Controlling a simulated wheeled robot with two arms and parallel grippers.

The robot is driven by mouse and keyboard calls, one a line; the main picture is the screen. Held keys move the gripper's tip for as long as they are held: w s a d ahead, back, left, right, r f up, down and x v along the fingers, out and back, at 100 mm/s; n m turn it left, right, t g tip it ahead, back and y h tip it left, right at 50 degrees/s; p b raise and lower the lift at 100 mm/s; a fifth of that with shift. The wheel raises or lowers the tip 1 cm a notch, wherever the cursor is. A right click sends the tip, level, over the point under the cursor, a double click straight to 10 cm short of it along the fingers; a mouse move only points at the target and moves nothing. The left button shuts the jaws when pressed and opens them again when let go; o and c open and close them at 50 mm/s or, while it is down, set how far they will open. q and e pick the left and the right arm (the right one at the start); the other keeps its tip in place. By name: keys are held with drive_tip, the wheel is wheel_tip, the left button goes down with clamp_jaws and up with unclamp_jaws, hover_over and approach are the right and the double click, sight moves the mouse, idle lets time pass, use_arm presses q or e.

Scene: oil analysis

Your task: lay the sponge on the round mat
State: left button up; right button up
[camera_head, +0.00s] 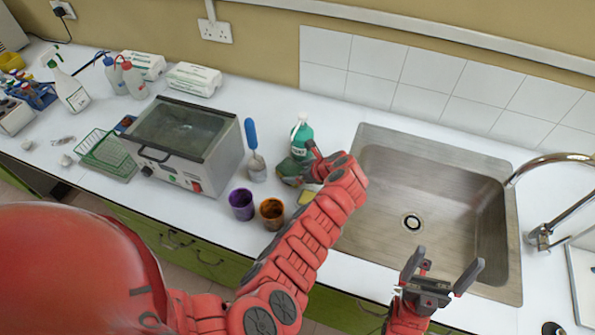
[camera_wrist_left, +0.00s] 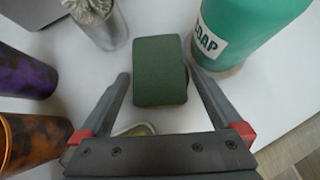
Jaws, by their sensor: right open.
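The dark green sponge (camera_wrist_left: 160,72) lies on the white counter in the left wrist view, centred between the fingertips of my left gripper (camera_wrist_left: 160,78). Narrow gaps show on both sides, so the gripper is open and not closed on it. In the head view the sponge (camera_head: 289,169) is partly hidden by my left gripper (camera_head: 312,165). A brownish round rim (camera_wrist_left: 236,70) shows under the green soap bottle (camera_wrist_left: 245,30); I cannot tell whether it is the round mat. My right gripper (camera_head: 440,278) is open and empty over the sink's front edge.
The soap bottle (camera_head: 301,137) stands close beside the sponge. A purple cup (camera_head: 242,204), an orange cup (camera_head: 271,213) and a brush in a metal holder (camera_head: 256,168) are nearby. A small yellowish item (camera_head: 306,197) lies in front. The sink (camera_head: 440,205) is right.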

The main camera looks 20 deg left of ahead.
use_arm(q)
drive_tip(key=shift+r, duration=0.15)
drive_tip(key=shift+s+d+r, duration=0.1)
drive_tip(key=shift+d+r, duration=0.2)
drive_tip(key=b+v, duration=0.1)
drive_tip(key=v, duration=1)
drive_tip(key=shift+s, duration=0.1)
